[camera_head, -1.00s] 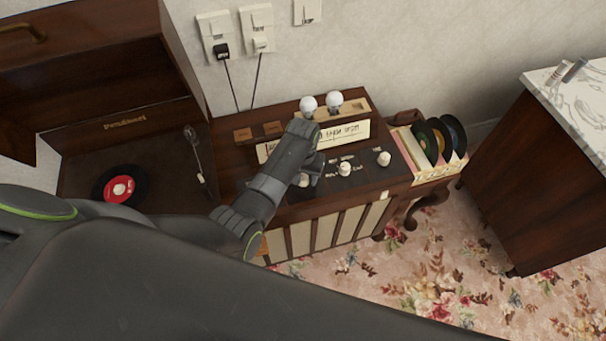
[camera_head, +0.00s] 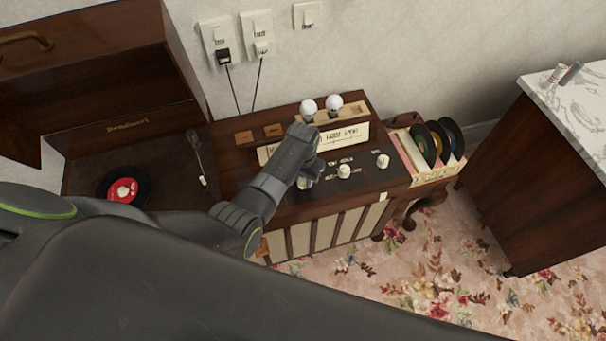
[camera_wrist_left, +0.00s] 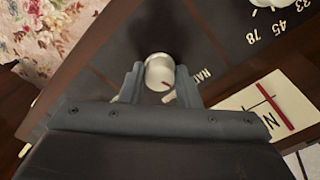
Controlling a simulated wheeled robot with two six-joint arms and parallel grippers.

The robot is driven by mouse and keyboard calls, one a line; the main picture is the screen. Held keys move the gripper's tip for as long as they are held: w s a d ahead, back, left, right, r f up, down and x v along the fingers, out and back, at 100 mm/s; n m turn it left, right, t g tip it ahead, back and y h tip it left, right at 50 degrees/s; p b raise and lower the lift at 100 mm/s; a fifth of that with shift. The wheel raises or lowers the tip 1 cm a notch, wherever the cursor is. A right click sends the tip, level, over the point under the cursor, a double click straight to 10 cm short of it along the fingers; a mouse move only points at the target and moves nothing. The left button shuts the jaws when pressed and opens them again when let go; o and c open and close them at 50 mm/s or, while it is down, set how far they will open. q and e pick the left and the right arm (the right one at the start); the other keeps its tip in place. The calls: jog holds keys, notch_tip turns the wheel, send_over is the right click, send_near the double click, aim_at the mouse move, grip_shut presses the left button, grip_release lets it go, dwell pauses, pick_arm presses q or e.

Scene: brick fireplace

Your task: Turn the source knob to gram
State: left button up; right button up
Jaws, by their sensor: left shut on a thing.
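The source knob (camera_wrist_left: 159,72) is a small pale round knob on the dark panel of the radiogram (camera_head: 362,182). My right gripper is not in view.
Two more pale knobs, a middle one (camera_head: 344,172) and a right one (camera_head: 383,161), stand on the panel. Two white bulb-like things (camera_head: 321,105) stand behind. The turntable with a record (camera_head: 123,190) is left, a record rack (camera_head: 416,158) and marble-topped cabinet (camera_head: 560,100) right.

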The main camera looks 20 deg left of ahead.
pick_arm(q)
jog(key=m+p, duration=0.1)
jog(key=m, duration=0.1)
jog(key=m+p, duration=0.1)
jog(key=m, duration=0.1)
jog(key=shift+r+m+p, duration=0.2)
jog(key=shift+m+p, duration=0.1)
jog(key=shift+p, duration=0.05)
jog(key=m+p, duration=0.1)
jog(key=m, duration=0.3)
jog(key=shift+w+f+m+p, duration=0.1)
jog(key=shift+m+p, duration=0.25)
jog(key=shift+m, duration=0.05)
jog(key=o, duration=1)
